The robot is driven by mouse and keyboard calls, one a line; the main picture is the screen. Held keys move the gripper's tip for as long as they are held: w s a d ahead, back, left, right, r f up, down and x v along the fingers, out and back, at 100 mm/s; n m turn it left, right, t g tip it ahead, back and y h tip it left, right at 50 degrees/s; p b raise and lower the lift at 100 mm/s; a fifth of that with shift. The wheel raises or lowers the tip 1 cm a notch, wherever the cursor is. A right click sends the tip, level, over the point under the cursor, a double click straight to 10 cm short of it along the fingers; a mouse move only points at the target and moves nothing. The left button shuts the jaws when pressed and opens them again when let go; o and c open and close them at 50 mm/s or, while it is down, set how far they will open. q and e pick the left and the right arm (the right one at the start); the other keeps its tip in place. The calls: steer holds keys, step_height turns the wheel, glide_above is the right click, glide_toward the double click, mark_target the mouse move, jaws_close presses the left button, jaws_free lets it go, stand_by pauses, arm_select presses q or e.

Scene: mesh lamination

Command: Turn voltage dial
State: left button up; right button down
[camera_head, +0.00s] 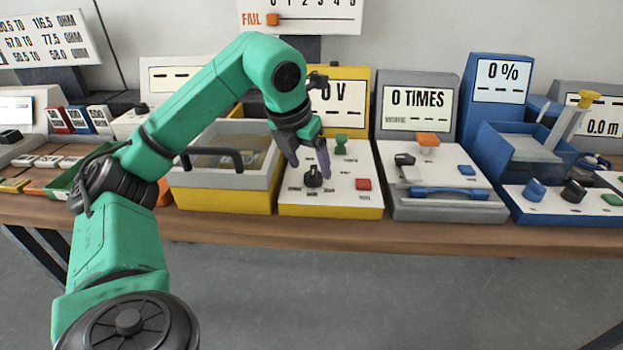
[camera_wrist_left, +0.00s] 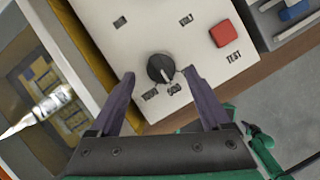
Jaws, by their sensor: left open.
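The voltage dial (camera_head: 313,177) is a black round knob on the white top of the yellow voltage unit (camera_head: 330,207). In the left wrist view the dial (camera_wrist_left: 161,68) has a light pointer mark aimed toward a label that reads about 500. My left gripper (camera_head: 308,160) is over the unit, with its purple fingers pointing down. In the left wrist view the left gripper (camera_wrist_left: 159,79) is open, and its fingertips stand on either side of the dial. I cannot tell if they touch it. The unit's display (camera_head: 340,103) ends in "0 V", partly hidden by my arm. My right gripper is not in view.
A red TEST button (camera_head: 363,184) and a green knob (camera_head: 341,144) are on the same panel. A yellow tray unit with a black handle (camera_head: 212,160) stands to the left. The grey TIMES unit (camera_head: 428,150) stands close on the right.

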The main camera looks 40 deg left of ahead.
arm_select(q)
steer(key=shift+x, duration=1.15)
steer(key=shift+f, duration=0.2)
jaws_close()
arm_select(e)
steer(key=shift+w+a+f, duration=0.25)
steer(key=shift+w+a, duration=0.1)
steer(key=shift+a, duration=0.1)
